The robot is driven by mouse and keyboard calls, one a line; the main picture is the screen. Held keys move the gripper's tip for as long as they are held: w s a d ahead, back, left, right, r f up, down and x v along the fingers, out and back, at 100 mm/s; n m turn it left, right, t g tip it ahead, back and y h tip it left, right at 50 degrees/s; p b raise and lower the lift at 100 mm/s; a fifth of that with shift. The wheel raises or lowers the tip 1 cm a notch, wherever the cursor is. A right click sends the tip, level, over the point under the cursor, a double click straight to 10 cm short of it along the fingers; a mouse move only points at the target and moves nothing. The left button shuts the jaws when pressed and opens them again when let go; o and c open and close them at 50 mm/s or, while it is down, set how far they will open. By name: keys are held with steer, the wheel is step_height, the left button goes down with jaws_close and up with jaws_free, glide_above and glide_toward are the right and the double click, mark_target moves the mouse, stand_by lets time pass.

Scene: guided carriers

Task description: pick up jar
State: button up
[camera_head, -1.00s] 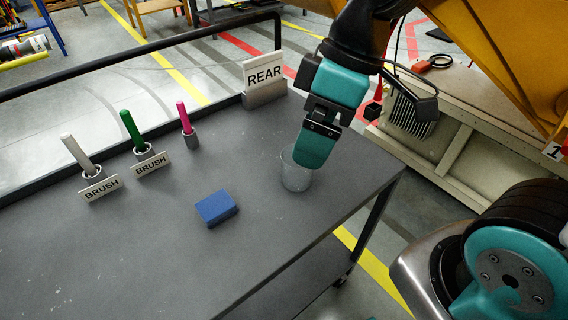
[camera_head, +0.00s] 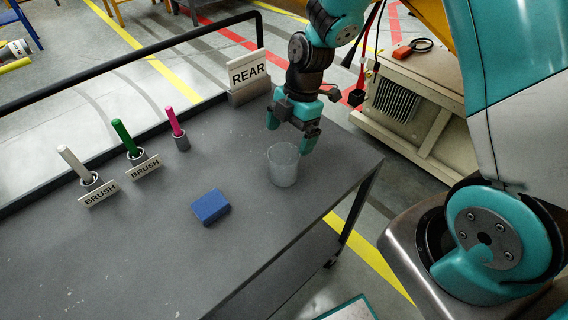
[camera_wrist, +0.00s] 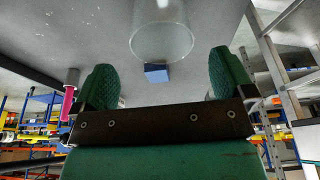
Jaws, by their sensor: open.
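The jar (camera_head: 283,167) is a clear, glass-like cup standing upright on the grey cart top (camera_head: 150,262), near its right edge. It also shows at the top of the wrist view (camera_wrist: 162,40), partly cut off by the frame. My gripper (camera_head: 290,136) is open and empty, just behind and above the jar in the head view. In the wrist view the two green fingers (camera_wrist: 160,80) stand wide apart, with the jar ahead of them. I cannot tell whether a finger touches the jar.
A blue block (camera_head: 210,206) lies left of the jar. White, green (camera_head: 126,138) and pink (camera_head: 175,124) sticks stand in holders, with BRUSH signs by two. A REAR sign (camera_head: 248,72) stands at the back corner, near my gripper. A rail (camera_head: 130,58) runs along the back.

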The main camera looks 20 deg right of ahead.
steer(key=shift+p+x, duration=1.2)
steer(key=shift+x, duration=3)
steer(key=shift+s, duration=0.1)
steer(key=shift+c, duration=0.5)
steer(key=c, duration=1)
